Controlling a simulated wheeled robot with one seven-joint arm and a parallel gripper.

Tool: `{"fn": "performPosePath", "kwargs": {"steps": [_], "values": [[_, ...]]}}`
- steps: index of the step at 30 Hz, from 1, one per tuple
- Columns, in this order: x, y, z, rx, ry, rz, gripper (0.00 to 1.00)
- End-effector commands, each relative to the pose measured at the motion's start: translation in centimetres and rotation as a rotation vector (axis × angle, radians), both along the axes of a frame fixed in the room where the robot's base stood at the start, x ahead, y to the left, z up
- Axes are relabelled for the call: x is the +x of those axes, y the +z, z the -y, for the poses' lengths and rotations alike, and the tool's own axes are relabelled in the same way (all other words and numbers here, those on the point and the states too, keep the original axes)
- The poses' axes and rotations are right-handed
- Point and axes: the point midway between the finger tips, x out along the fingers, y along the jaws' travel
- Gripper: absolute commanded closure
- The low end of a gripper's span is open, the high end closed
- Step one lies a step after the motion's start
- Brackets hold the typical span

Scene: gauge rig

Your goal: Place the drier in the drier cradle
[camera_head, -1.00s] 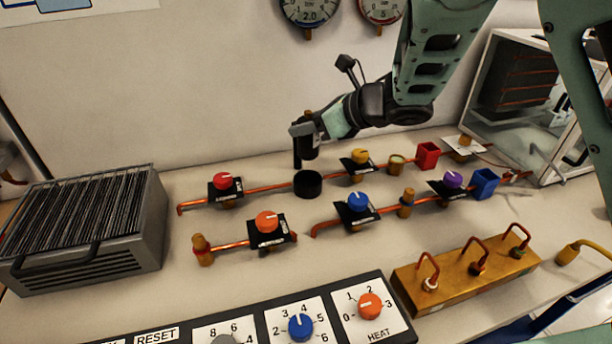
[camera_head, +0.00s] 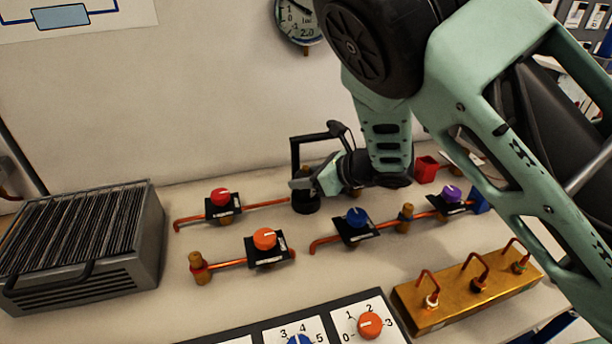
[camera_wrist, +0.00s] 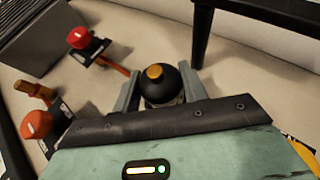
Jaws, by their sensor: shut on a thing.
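The drier, a black cylinder with a brass cap, shows between the grey fingers in the wrist view (camera_wrist: 156,84). My gripper (camera_wrist: 158,92) is shut on it from both sides. In the head view my gripper (camera_head: 304,186) is low, directly at the drier cradle, a short black round cup (camera_head: 306,205) on the bench. The drier looks upright there. The gripper hides most of the drier and the cup's rim, so I cannot tell whether the drier's base is inside the cup. The cup is hidden in the wrist view.
A black arch (camera_head: 294,152) stands close by the cup. Pipes with a red knob (camera_head: 220,196), an orange knob (camera_head: 265,239) and a blue knob (camera_head: 357,217) surround it. A finned grey box (camera_head: 150,230) stands left. My arm covers the right.

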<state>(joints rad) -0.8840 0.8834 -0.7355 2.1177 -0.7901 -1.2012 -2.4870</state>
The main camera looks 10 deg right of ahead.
Motion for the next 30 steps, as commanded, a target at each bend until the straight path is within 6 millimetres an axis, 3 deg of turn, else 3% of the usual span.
{"fn": "performPosePath", "kwargs": {"steps": [7, 8, 9, 10, 21, 30], "values": [[0.0, -0.3, 0.0, 0.001, 0.000, 0.001, 0.87], [0.0, -0.2, 0.0, 0.000, 0.000, 0.000, 0.52], [0.0, -0.2, 0.0, 0.000, 0.000, 0.000, 0.41], [0.0, -0.2, 0.0, 0.000, 0.000, 0.000, 0.36], [0.0, 0.3, 0.0, 0.000, -0.001, 0.000, 0.36], [-2.8, 2.8, 4.0, 0.003, -0.004, 0.001, 0.36]]}}
